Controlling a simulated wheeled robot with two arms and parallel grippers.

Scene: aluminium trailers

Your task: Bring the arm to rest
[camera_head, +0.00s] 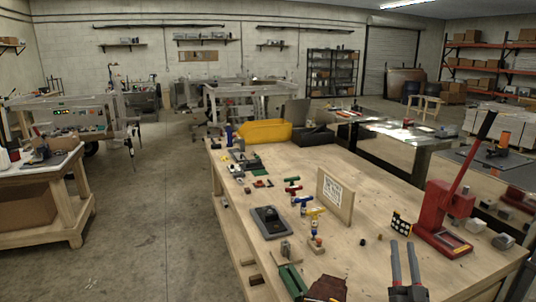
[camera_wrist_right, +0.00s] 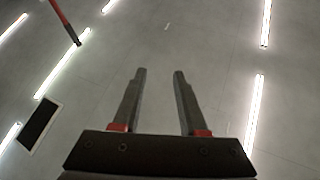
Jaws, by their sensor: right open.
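My right gripper (camera_head: 404,262) shows at the bottom right of the head view, its two dark fingers apart and pointing up, near the front part of the wooden workbench (camera_head: 375,230). In the right wrist view my right gripper (camera_wrist_right: 160,72) is open, with nothing between the fingers. My left gripper is in neither view.
A red arbor press (camera_head: 440,215) with a long lever stands just right of my right gripper. A small upright board (camera_head: 335,198), a dark tray (camera_head: 270,222), colored clamps and a yellow case (camera_head: 265,132) are on the bench. Open concrete floor (camera_head: 150,210) lies left.

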